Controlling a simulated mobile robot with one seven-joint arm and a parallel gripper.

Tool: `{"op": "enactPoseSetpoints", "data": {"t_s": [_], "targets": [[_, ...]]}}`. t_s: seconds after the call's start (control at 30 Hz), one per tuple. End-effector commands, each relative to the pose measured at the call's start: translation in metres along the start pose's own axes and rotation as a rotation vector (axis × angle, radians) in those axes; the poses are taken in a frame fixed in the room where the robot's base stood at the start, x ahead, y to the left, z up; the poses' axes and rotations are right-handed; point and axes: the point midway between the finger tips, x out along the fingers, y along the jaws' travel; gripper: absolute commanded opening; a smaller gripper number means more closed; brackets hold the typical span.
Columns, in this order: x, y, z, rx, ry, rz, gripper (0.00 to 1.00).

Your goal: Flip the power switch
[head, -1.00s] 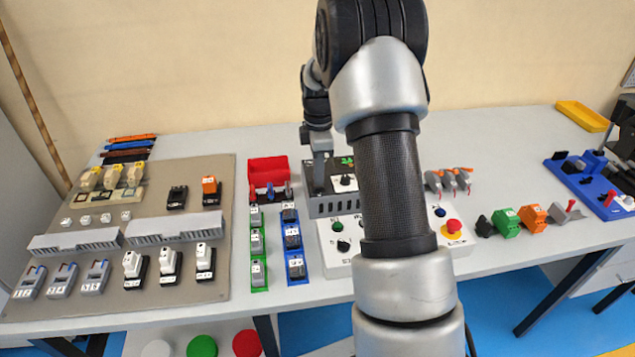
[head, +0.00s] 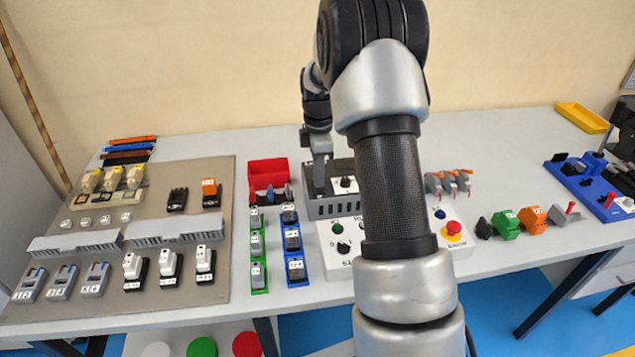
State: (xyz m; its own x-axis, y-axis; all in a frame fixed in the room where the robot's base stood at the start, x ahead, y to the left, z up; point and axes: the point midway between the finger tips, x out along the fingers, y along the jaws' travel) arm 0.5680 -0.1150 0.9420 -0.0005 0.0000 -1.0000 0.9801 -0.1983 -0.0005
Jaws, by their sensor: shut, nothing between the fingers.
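A dark grey unit with a slotted front (head: 327,209) stands on the table behind a white control panel (head: 335,262). My gripper (head: 319,187) is shut and points down at the left part of the dark unit's top. Whether it touches the unit I cannot tell. A black knob on a white plate (head: 346,183) sits just right of my gripper. The white panel carries a green button (head: 337,229), a black knob (head: 343,247), a blue button (head: 440,213) and a red button on yellow (head: 453,228). No power switch can be picked out for certain. My arm hides the panel's middle.
A red bin (head: 268,170) stands left of the dark unit. Green (head: 258,270) and blue (head: 297,262) strips with modules lie left of the white panel. A grey board (head: 100,255) with components lies further left. Grey-orange clamps (head: 448,183) lie to the right.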

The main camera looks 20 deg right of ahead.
Motion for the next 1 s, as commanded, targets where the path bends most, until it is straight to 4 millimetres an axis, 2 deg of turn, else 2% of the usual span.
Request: {"op": "enactPoseSetpoints", "data": {"t_s": [0.03,0.63,1.0], "targets": [[-0.008,0.0,0.0,0.0,0.0,0.001,0.0],[-0.056,0.0,0.0,0.001,0.001,0.001,0.0],[-0.06,0.0,0.0,0.001,0.0,0.0,0.0]]}}
